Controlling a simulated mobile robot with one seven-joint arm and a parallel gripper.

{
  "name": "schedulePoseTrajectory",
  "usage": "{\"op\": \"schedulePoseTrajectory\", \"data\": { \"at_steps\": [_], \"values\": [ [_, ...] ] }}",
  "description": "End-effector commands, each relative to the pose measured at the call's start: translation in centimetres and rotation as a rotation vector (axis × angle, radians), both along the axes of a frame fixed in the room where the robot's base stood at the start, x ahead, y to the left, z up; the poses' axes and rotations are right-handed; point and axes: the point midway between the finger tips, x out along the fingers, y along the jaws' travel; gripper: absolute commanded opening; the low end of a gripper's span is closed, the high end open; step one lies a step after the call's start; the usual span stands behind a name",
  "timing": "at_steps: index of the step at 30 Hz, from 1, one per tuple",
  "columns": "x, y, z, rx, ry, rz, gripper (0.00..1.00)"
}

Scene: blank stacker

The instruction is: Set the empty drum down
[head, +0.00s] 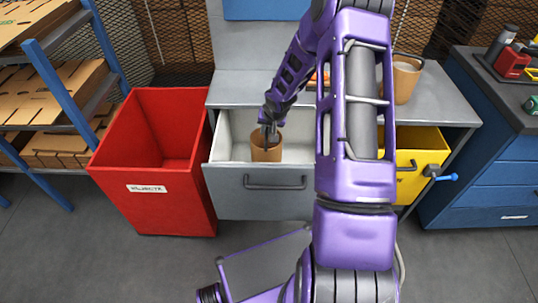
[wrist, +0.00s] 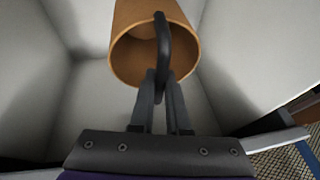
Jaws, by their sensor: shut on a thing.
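The empty drum (head: 266,149) is a tan open cylinder with a dark curved handle. It is inside the open grey drawer (head: 262,190), between its pale walls. My gripper (head: 269,128) reaches down into the drawer from above and is at the drum's rim. In the wrist view, the fingers (wrist: 163,80) are closed on the dark handle (wrist: 163,42) of the drum (wrist: 182,68), whose open end faces the camera and shows a bare inside. I cannot tell whether the drum's base touches the drawer floor.
A red bin (head: 150,165) stands left of the drawer, and a yellow drawer (head: 422,160) is open at the right. Another tan drum (head: 406,80) stands on the grey counter (head: 440,100). My arm hides part of the counter. The drawer has bare floor around the drum.

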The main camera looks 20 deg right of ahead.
Motion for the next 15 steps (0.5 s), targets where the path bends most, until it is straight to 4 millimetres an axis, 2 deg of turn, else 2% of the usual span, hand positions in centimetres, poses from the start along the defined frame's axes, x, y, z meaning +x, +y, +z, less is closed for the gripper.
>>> {"op": "schedulePoseTrajectory", "data": {
  "at_steps": [1, 3, 8, 15],
  "values": [
    [0.0, 0.1, -1.3, -0.001, 0.002, 0.003, 0.0],
    [0.0, 0.1, -2.2, 0.0, 0.001, 0.002, 0.0],
    [0.1, 0.0, -3.2, -0.001, -0.001, 0.001, 0.0],
    [0.0, 0.0, -6.5, -0.001, 0.001, 0.002, 0.0]
  ]
}}
